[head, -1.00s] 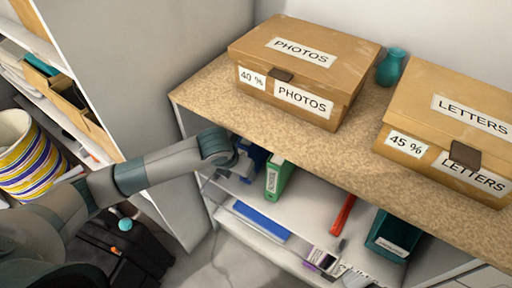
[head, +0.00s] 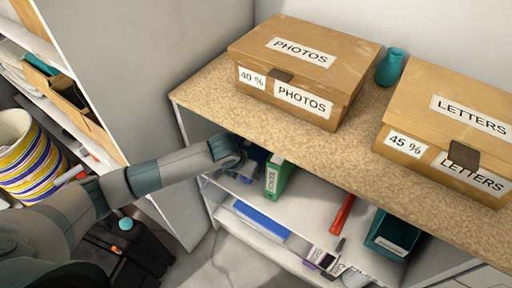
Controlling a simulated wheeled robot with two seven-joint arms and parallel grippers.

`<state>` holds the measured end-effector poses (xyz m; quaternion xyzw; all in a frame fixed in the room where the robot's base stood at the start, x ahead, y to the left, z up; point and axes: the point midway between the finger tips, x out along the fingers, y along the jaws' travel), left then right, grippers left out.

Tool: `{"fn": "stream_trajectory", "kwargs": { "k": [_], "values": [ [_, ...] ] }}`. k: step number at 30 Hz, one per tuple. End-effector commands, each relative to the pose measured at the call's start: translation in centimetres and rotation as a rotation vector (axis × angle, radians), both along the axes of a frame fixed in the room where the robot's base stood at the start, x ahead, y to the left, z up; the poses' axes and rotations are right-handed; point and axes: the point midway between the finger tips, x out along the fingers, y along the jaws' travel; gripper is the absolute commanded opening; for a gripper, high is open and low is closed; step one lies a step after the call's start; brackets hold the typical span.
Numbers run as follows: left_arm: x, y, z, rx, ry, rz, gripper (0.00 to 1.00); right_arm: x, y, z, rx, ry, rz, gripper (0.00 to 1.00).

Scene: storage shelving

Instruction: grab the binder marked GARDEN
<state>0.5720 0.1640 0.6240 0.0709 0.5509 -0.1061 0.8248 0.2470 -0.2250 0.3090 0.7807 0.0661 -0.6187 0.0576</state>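A green binder (head: 278,177) stands upright on the shelf under the speckled top. Its white spine label is too small to read for certain, so I cannot tell whether it says GARDEN. Dark blue items, possibly binders, sit just left of it, partly hidden by my arm and the top. My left arm reaches in from the left, its wrist end (head: 226,151) at the front edge of the top, left of the green binder. The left fingers are hidden or too dark to make out. My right gripper is not in view.
Cardboard boxes marked PHOTOS (head: 302,72) and LETTERS (head: 452,128) and a teal vase (head: 391,66) stand on the speckled top (head: 205,97). A red object (head: 342,213) and a teal box (head: 391,235) are on the shelf right of the green binder, with clear shelf between.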

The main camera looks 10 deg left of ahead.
Motion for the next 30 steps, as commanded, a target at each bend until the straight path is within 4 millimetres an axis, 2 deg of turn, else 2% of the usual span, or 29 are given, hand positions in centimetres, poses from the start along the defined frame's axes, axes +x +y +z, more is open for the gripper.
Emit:
{"fn": "stream_trajectory", "kwargs": {
  "k": [30],
  "values": [
    [-0.03, 0.02, -0.48, 0.0, 0.0, 0.0, 0.55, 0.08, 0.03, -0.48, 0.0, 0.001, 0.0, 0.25]
  ]
}}
